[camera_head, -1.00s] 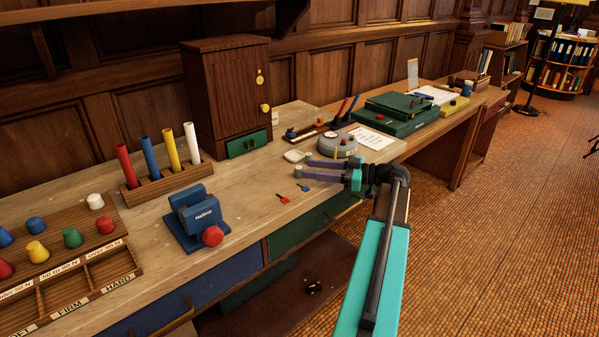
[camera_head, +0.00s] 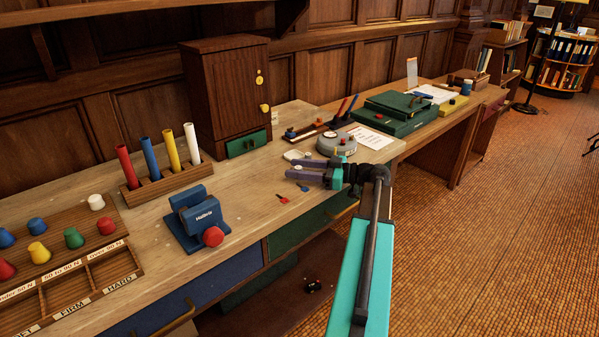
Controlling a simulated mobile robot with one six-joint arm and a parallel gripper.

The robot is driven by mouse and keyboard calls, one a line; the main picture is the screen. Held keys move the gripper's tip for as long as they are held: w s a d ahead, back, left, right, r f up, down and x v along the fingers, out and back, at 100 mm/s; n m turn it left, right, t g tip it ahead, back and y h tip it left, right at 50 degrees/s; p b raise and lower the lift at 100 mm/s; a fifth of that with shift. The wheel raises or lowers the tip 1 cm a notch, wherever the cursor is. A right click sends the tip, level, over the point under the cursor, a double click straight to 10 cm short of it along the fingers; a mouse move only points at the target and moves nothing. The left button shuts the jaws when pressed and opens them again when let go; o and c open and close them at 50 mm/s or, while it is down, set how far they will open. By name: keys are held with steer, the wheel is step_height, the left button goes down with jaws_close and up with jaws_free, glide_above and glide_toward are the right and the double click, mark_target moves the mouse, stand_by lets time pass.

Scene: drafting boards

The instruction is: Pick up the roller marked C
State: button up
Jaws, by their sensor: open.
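My gripper (camera_head: 299,170) is open and empty, with its purple fingers pointing left above the front part of the wooden bench. It is just in front of a small white dish (camera_head: 294,155) and a round grey device (camera_head: 337,143). I cannot make out a letter C on anything. A small wooden tray (camera_head: 306,133) behind the grey device holds small pieces, one of them blue, that may be rollers. They are too small to read. Red, blue, yellow and white tubes (camera_head: 149,159) stand upright in a wooden rack at the left.
A blue device with a red knob (camera_head: 200,217) stands nearer. A wooden cabinet (camera_head: 228,95) stands behind. A green case (camera_head: 395,115) and a paper sheet (camera_head: 371,138) are farther right.

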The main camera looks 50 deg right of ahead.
mark_target(300, 167)
jaws_close()
stand_by(0.3)
steer(key=shift+r, duration=0.7)
steer(key=shift+s+d+r+b, duration=0.1)
steer(key=shift+r+b, duration=0.05)
steer(key=shift+r, duration=0.4)
steer(key=shift+s+d+r+b, duration=0.1)
steer(key=shift+r+b, duration=0.05)
steer(key=shift+r, duration=0.4)
steer(key=v, duration=0.4)
steer(key=w+d+b+v, duration=0.1)
steer(key=v, duration=0.4)
steer(key=d+v, duration=0.1)
steer(key=v, duration=0.4)
steer(key=shift+w+d+r, duration=0.15)
steer(key=shift+d, duration=0.05)
steer(key=shift+s+d+r, duration=0.1)
steer(key=shift+s+d, duration=0.2)
steer(key=shift+s, duration=0.2)
